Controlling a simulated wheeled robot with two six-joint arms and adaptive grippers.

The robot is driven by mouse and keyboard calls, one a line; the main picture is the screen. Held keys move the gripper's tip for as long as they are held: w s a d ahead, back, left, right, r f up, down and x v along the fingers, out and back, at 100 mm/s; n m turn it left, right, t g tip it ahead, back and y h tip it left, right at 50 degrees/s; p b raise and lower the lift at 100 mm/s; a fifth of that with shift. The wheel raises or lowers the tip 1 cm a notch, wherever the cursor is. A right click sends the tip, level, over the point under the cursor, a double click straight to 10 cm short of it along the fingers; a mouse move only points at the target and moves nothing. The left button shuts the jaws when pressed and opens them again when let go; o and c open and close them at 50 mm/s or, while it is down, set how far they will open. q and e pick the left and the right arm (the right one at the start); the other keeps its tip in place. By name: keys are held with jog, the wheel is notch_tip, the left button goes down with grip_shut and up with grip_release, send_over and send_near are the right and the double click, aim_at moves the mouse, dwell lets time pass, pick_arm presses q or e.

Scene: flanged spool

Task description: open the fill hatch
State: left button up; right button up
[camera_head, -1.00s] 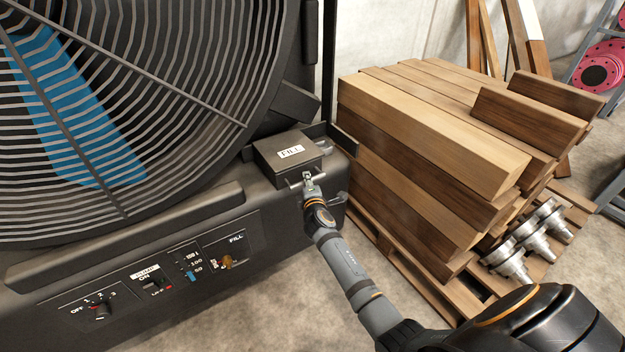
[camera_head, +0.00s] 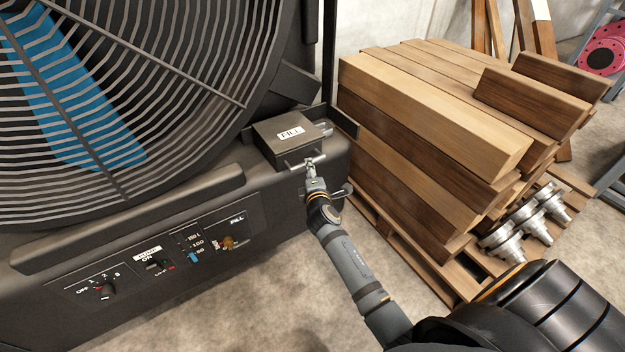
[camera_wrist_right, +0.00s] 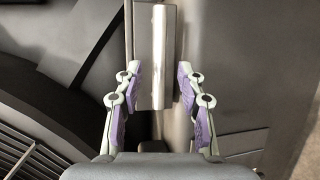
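The fill hatch (camera_head: 279,142) is a dark box-shaped lid with a white FILL label, at the right end of the fan machine. It lies shut. A metal bar handle (camera_head: 304,163) is on its front side; it also shows in the wrist view (camera_wrist_right: 159,55). My right gripper (camera_head: 311,169) is at the handle. In the wrist view its two fingers (camera_wrist_right: 158,88) stand apart on either side of the bar, with a visible gap on each side. How far the bar reaches in between the fingers is hard to tell. My left gripper is not in view.
The large fan grille (camera_head: 120,90) is at the left. A control panel (camera_head: 155,255) with knobs is on the machine's front below. Stacked timber (camera_head: 430,130) on a pallet (camera_head: 415,255) stands close to the right, with metal flanged parts (camera_head: 525,230) beside it. Bare floor lies in front.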

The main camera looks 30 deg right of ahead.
jog(key=v, duration=0.7)
jog(key=shift+s, duration=0.1)
